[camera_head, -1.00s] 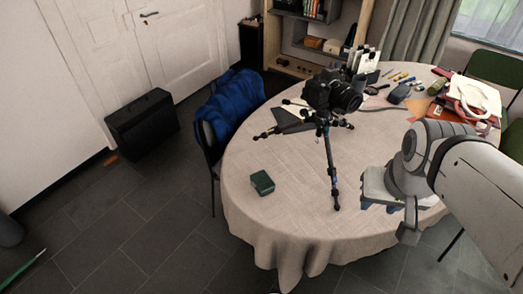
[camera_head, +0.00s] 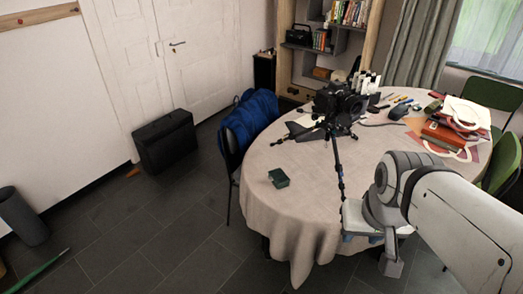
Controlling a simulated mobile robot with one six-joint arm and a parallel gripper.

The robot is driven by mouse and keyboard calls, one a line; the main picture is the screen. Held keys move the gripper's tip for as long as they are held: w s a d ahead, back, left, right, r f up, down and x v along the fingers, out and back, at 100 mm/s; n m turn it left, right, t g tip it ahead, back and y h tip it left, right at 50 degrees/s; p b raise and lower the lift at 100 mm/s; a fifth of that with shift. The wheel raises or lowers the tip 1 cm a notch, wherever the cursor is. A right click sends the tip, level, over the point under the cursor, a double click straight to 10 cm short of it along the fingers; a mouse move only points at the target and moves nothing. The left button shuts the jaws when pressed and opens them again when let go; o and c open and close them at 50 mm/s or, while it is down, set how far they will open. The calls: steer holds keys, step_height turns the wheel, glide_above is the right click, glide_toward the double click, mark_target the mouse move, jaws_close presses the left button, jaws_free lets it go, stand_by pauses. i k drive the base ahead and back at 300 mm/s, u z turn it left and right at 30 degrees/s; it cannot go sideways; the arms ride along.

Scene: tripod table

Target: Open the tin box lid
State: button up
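A small dark green tin box (camera_head: 279,178) sits on the left part of the round, cloth-covered table (camera_head: 257,205), near its front-left edge. It is too small to tell exactly how its lid stands. My arm reaches in from the lower right, well to the right of the box. My gripper (camera_head: 361,238) appears at the arm's end as a pale body with blue parts below it, over the table's front edge. It is apart from the tin box, and its fingers are not clear enough to read.
A camera on a tripod (camera_head: 337,105) stands on the table, right of and behind the tin box. A chair with a blue jacket (camera_head: 250,122) is at the table's left. Books, pens and a bag lie at the back right.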

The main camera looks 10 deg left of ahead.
mark_target(277, 175)
steer(key=u, duration=1.2)
steer(key=i, duration=1)
